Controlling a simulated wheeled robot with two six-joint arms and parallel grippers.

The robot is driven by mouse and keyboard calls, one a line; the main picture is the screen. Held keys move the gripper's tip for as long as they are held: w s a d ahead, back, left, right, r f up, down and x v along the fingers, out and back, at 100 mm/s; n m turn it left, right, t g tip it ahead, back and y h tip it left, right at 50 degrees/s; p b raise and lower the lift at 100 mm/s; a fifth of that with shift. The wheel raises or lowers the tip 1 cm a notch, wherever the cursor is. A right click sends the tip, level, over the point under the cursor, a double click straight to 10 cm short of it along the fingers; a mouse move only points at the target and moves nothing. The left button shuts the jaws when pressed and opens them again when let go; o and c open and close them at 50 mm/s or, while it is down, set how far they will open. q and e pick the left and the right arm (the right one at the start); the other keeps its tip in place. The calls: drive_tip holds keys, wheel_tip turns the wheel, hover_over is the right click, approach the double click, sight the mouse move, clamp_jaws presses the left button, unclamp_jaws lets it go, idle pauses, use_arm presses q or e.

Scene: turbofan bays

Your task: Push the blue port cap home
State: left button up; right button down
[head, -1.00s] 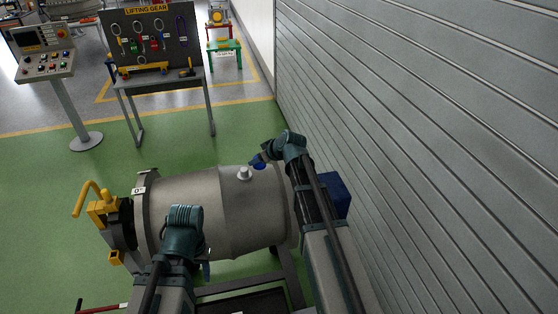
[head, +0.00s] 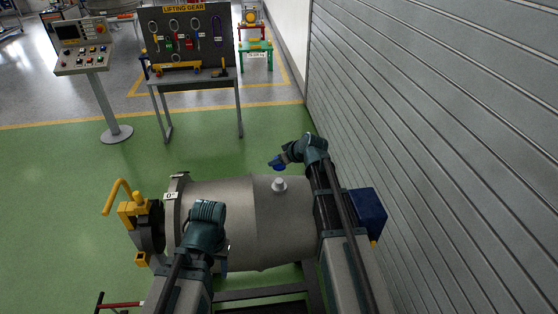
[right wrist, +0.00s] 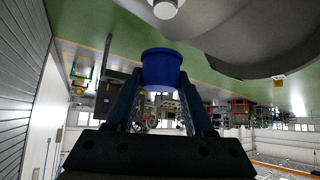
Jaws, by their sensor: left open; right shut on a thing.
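The blue port cap (head: 277,164) is held in my right gripper (head: 284,159), just above and behind the pale round port (head: 279,184) on top of the grey engine casing (head: 225,195). A gap shows between cap and port. In the right wrist view the blue cap (right wrist: 161,72) sits between the fingertips, and the pale port (right wrist: 165,8) is at the top edge, apart from it. My left gripper (head: 226,262) is at the casing's near side, mostly hidden behind its own wrist; it holds nothing visible.
A ribbed grey wall (head: 430,130) stands close on the right. A blue box (head: 366,210) is beside my right arm. A yellow handle fitting (head: 130,207) is at the casing's left end. The lifting gear board (head: 190,45) stands behind, with clear green floor before it.

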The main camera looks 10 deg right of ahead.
sight(278, 180)
drive_tip(key=shift+f+b, duration=2.55)
drive_tip(key=shift+f, duration=0.15)
drive_tip(key=shift+f+b, duration=2.2)
drive_tip(key=shift+c, duration=1)
unclamp_jaws()
drive_tip(key=shift+r, duration=0.1)
drive_tip(key=p+v, duration=1)
drive_tip(key=v, duration=0.3)
drive_tip(key=shift+s+r, duration=0.25)
drive_tip(key=shift+s, duration=0.05)
drive_tip(key=shift+d, duration=0.1)
